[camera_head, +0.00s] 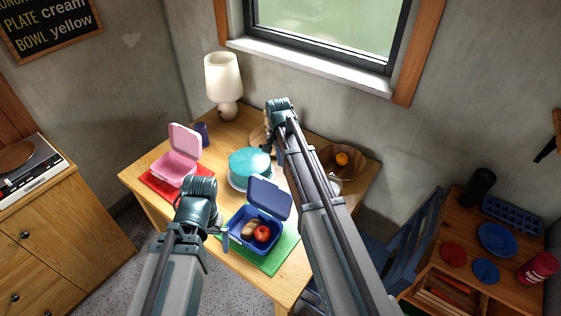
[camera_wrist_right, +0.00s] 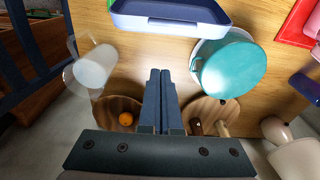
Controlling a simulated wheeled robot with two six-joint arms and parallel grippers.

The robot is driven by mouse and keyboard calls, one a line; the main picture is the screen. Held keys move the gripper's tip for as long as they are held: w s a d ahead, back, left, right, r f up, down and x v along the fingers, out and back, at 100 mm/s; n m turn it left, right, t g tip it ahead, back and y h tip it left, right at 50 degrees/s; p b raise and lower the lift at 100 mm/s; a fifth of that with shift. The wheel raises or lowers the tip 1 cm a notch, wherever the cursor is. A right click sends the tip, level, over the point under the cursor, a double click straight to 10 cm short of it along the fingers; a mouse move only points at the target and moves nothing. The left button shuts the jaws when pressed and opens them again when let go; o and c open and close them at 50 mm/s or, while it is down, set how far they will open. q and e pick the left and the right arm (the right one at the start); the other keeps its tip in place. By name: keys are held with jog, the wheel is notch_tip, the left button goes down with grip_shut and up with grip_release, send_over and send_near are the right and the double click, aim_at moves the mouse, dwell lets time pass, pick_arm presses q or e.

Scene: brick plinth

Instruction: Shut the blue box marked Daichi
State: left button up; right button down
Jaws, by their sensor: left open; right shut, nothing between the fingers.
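The blue box (camera_head: 236,222) stands open on a green mat (camera_head: 272,262), its lid (camera_head: 270,196) raised at the back right. A red apple (camera_head: 262,233) and a brown item (camera_head: 249,228) lie inside. No name can be read on it. My left gripper (camera_head: 224,232) is open and empty just beside the box's left wall; whether it touches is unclear. My right gripper (camera_head: 267,150) is shut and empty, beyond the box near a teal pot. Its shut fingers (camera_wrist_right: 162,100) fill the middle of the right wrist view, where a blue edge (camera_wrist_right: 170,20) shows at the top.
The teal pot (camera_head: 250,162) stands behind the lid. An open pink box (camera_head: 176,168) sits on a red mat at left. A lamp (camera_head: 223,80), a dark blue cup (camera_head: 202,133) and a wooden bowl with an orange (camera_head: 342,158) stand further back. A blue chair (camera_head: 412,238) is at right.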

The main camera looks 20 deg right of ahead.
notch_tip(320, 180, down, 7)
jog(key=b, duration=0.6)
jog(key=shift+s+a+r+p, duration=0.4)
jog(key=shift+s+a+r, duration=0.05)
jog(key=shift+s+a, duration=0.2)
jog(key=shift+s+a+r+p, duration=0.4)
jog(key=shift+s+a, duration=0.1)
jog(key=shift+a, duration=0.1)
jog(key=shift+f, duration=0.1)
jog(key=shift+a, duration=0.1)
